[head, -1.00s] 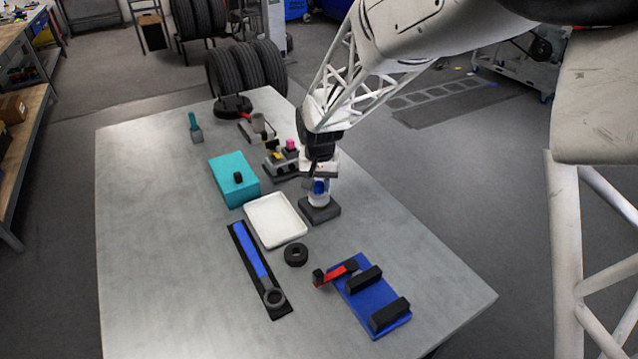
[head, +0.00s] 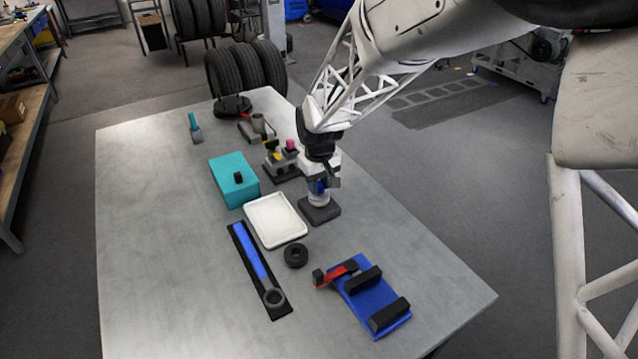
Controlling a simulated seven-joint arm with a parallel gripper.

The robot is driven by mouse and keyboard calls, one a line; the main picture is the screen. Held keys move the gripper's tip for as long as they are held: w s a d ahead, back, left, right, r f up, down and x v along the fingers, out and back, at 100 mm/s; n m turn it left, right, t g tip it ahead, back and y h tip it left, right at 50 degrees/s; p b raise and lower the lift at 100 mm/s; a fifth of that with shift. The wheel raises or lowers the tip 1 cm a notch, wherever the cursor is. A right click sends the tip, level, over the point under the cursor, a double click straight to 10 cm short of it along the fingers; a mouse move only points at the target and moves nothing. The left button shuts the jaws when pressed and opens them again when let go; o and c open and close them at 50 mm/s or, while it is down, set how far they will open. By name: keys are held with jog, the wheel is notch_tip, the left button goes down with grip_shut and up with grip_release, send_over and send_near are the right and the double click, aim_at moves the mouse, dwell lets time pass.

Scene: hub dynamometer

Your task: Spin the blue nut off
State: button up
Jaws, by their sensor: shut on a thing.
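The blue nut (head: 319,187) sits at the top of a pale hub on a dark square base (head: 320,211), right of the white tray. Only part of the nut shows between my fingers. My gripper (head: 321,184) points down over the hub and is shut on the blue nut. The gripper body hides the nut's top and the hub's upper end.
The white tray (head: 263,234) lies left of the hub. A teal box (head: 222,170), a blue wrench on a black mat (head: 240,232), a black ring (head: 296,255) and a blue fixture with a red lever (head: 384,318) stand nearby. A small pink-and-yellow device (head: 282,172) is behind the hub.

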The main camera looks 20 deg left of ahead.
jog(key=o, duration=0.8)
jog(key=shift+m, duration=0.3)
jog(key=m, duration=0.5)
jog(key=shift+m, duration=0.4)
jog(key=m, duration=1.1)
jog(key=shift+m, duration=0.4)
jog(key=m, duration=0.5)
jog(key=shift+m, duration=0.4)
